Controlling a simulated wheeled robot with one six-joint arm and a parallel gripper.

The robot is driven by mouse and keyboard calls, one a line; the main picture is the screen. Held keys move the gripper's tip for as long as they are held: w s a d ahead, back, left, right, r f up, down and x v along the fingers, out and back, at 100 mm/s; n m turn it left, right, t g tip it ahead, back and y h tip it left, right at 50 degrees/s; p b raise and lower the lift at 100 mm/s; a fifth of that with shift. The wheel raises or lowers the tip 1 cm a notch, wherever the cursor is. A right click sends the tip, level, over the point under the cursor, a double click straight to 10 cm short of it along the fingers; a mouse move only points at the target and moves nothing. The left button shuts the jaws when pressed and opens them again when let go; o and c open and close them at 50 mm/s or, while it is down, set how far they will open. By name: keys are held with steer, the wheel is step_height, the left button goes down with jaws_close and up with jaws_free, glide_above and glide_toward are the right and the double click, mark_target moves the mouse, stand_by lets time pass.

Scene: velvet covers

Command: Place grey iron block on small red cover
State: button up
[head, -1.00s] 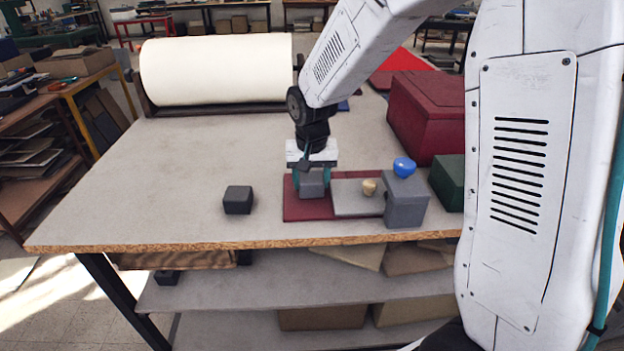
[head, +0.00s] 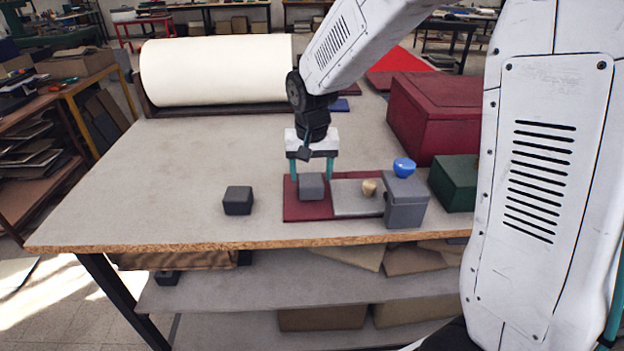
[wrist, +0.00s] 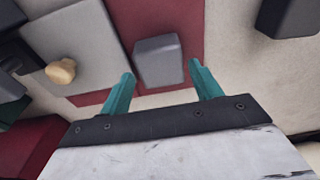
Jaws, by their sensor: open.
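The grey block (head: 311,187) rests flat on the small dark red cover (head: 302,212), towards its left part. It also shows in the wrist view (wrist: 158,60), with the red cover (wrist: 186,16) around and under it. My gripper (head: 311,178) is open and empty, just above and behind the block. In the wrist view its two teal fingertips (wrist: 162,72) stand apart, one on each side of the block's near end, with gaps between.
A grey cover (head: 350,205) with a cream knob (head: 369,187) lies right of the block. Beyond it are a grey box (head: 405,208) with a blue item (head: 404,167), a green box (head: 455,184) and a red chest (head: 430,118). A darker block (head: 238,201) stands left.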

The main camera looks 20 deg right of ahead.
mark_target(312, 183)
step_height(312, 183, up, 9)
steer(key=s, duration=0.1)
steer(key=shift+a, duration=0.15)
steer(key=s+d+r+n, duration=0.1)
steer(key=s+d, duration=0.1)
steer(key=s, duration=1.2)
steer(key=s+d+r+n, duration=0.1)
steer(key=s+n, duration=0.1)
steer(key=s, duration=1.3)
steer(key=shift+d+r+n, duration=0.3)
steer(key=shift+d+r, duration=0.05)
steer(key=shift+r, duration=0.05)
